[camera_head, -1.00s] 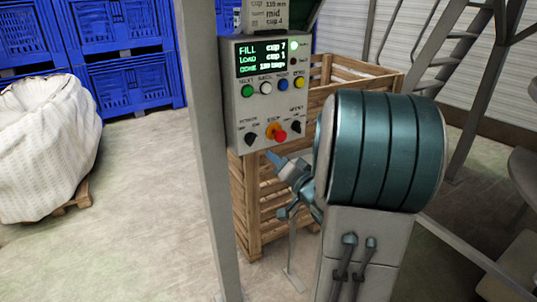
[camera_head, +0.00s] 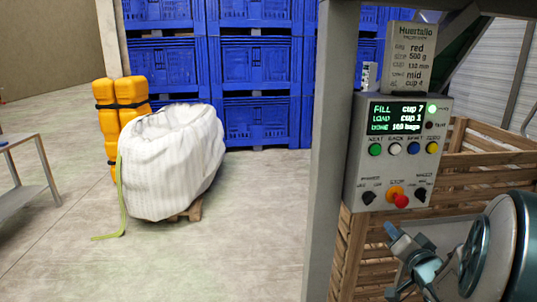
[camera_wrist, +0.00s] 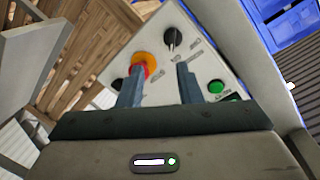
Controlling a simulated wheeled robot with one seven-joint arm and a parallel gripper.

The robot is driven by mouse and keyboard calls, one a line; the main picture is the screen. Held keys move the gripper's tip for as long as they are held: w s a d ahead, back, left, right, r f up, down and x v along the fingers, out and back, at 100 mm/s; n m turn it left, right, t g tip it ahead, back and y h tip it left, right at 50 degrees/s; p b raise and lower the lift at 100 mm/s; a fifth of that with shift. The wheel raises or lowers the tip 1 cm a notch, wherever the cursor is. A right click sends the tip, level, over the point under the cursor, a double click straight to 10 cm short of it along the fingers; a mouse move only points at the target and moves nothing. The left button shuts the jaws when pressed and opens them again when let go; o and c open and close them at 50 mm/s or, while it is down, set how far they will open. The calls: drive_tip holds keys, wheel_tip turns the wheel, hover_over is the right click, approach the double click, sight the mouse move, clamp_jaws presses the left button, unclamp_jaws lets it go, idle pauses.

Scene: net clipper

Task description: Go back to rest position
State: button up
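My gripper (camera_head: 390,230) is just below the lower edge of the grey control panel (camera_head: 356,165) in the head view. In the wrist view my gripper (camera_wrist: 159,70) has its two blue-grey fingers apart, with nothing between them. The panel (camera_wrist: 205,62) fills the space beyond the fingers, tilted in that view. The red-and-yellow stop button (camera_head: 400,200) shows in the head view, and also in the wrist view (camera_wrist: 143,64) near the left finger. Whether the fingers touch the panel cannot be told. The panel's screen (camera_head: 394,117) reads "FILL cup 7" and "LOAD cup 1".
A grey post (camera_head: 328,150) stands just left of the panel. A wooden crate (camera_head: 480,165) is behind it. A white bulk bag (camera_head: 170,165) stands on a pallet left of centre, with blue bins (camera_head: 258,60) behind. A metal table (camera_head: 25,160) is far left. Open floor (camera_head: 240,230) lies between bag and post.

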drive_tip(key=s+a+f+n+g+p, duration=0.1)
drive_tip(key=s+a+f+n+g, duration=0.2)
drive_tip(key=s+a+n+g, duration=0.5)
drive_tip(key=s+a+g, duration=0.5)
drive_tip(key=s+a, duration=0.6)
drive_tip(key=s, duration=0.1)
drive_tip(key=shift+f+g+y+p, duration=0.15)
drive_tip(key=shift+g+y+p, duration=0.25)
